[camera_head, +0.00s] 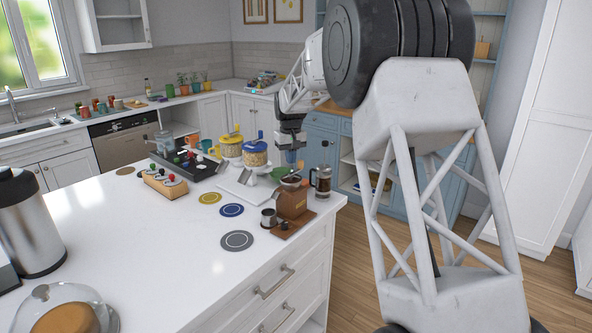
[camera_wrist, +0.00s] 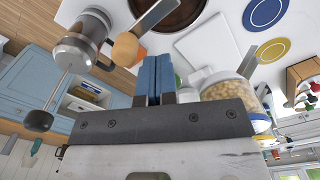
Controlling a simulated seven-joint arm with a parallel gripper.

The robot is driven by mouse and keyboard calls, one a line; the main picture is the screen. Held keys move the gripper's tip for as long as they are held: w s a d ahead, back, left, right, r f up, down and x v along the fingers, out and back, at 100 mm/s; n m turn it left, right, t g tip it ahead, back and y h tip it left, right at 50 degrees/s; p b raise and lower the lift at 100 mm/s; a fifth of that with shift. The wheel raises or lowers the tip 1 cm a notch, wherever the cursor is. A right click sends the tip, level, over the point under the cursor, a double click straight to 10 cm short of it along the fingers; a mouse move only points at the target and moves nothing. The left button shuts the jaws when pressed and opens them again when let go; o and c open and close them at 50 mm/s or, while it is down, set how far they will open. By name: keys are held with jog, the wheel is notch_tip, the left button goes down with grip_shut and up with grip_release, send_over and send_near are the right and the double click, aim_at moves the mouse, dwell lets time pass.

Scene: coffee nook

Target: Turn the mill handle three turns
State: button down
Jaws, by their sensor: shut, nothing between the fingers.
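The mill (camera_head: 291,204) is a brown wooden box with a metal bowl on top, near the counter's right edge in the head view. In the wrist view its dark round bowl (camera_wrist: 170,10) is cut off by the top edge. The mill handle (camera_wrist: 152,18) is a flat metal bar ending in a round wooden knob (camera_wrist: 125,47). My gripper (camera_head: 291,160) is above the mill in the head view. Its blue fingers (camera_wrist: 154,75) are shut and empty, beside the knob with a visible gap. The handle is hard to make out in the head view.
A French press (camera_head: 322,181) with a raised plunger knob (camera_wrist: 38,121) stands close beside the mill. Lidded glass jars (camera_head: 255,155) stand behind it. A metal cup (camera_head: 268,217) and a grey coaster (camera_head: 237,241) lie in front.

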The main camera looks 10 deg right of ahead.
jog(key=shift+f, duration=0.8)
